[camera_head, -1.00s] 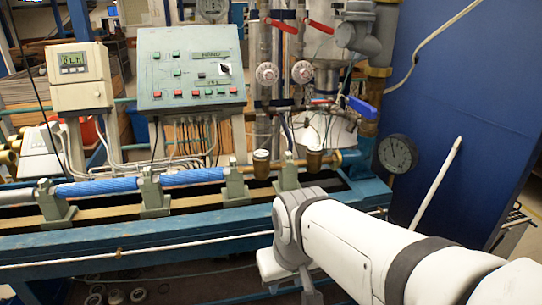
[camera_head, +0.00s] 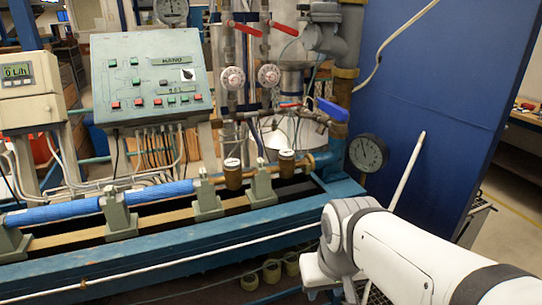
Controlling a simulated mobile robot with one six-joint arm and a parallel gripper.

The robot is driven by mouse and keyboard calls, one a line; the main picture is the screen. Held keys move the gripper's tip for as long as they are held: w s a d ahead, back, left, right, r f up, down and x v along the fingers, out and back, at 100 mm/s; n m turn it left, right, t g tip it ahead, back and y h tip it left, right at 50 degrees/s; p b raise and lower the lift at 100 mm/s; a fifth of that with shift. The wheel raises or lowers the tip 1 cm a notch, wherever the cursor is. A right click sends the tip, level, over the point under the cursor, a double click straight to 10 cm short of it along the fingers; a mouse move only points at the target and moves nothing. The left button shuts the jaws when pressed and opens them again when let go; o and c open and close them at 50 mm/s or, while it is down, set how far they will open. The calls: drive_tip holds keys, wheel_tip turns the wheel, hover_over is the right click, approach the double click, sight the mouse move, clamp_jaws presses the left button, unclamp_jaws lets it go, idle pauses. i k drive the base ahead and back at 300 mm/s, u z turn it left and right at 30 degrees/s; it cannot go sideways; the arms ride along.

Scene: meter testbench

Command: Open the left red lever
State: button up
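The left red lever (camera_head: 244,28) sits high on the grey vertical pipes at the top middle of the head view, sloping slightly down to the right. A second red lever (camera_head: 284,28) is just to its right at the same height, with a similar slope. My white arm enters from the lower right, with its bent joint below and to the right of the levers, well apart from them. My gripper's fingers do not show, so whether it is open or shut cannot be seen.
Round valve knobs (camera_head: 232,78) sit below the levers. A blue lever (camera_head: 331,109) and a black dial gauge (camera_head: 368,153) are to the right. A control panel (camera_head: 152,80) stands left. A blue bench (camera_head: 150,262) runs across the front; a blue wall (camera_head: 440,90) is behind right.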

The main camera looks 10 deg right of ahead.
sight(245, 29)
drive_tip(key=u, duration=0.05)
drive_tip(key=i, duration=1)
drive_tip(key=z, duration=0.05)
